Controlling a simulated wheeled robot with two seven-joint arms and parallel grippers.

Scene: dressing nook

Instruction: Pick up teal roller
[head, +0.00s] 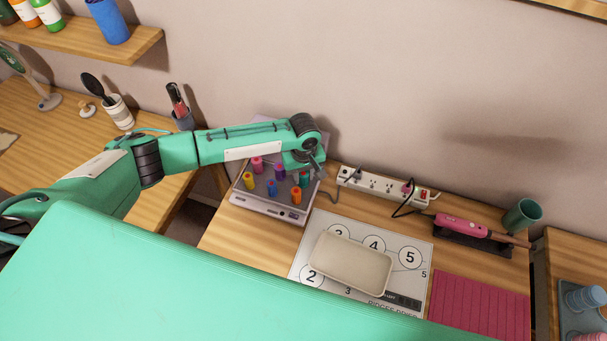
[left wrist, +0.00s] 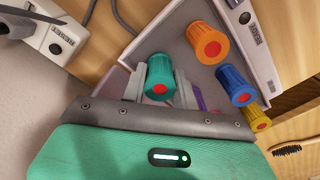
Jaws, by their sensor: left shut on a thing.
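The teal roller (left wrist: 159,74) has a red end and stands between the two grey fingers of my left gripper (left wrist: 160,88) in the left wrist view. The fingers are shut on it. In the head view the teal roller (head: 305,179) shows just below my left gripper (head: 308,170), at the right part of the grey roller case (head: 262,207). From these views I cannot tell whether it is clear of the case floor. My right gripper is not in view.
Several other rollers stand close by, including an orange one (head: 296,195), a blue one (head: 271,187) and a yellow one (head: 249,181). A power strip (head: 384,185) lies right of the case. A cream tray (head: 350,264) sits on a numbered mat (head: 302,262) in front.

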